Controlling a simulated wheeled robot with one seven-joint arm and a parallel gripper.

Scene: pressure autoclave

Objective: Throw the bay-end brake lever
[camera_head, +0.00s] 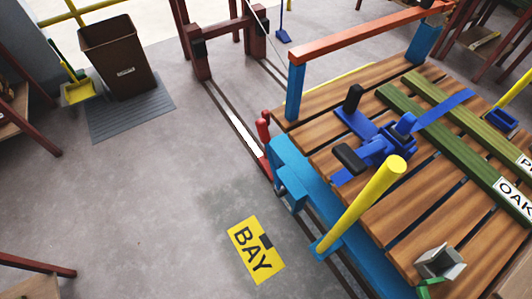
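A thick yellow lever (362,207) rises from a small blue foot (323,249) on the near-left edge of a slatted wooden cart, beside the yellow BAY sign (257,250) on the floor. It leans up and to the right in the picture, with its rounded top over the deck. I take it to be the bay-end brake lever. Another yellow bar with a blue foot (500,118) shows at the far right; I cannot tell if it is a lever. My gripper is not in view, and nothing is seen touching the lever.
The cart deck (430,226) carries green beams (446,125), one labelled OAK, a blue strap device with black grips (378,150), and a grey open box (439,262). A red rail stands behind. Floor left of the cart is clear up to a brown bin (118,58).

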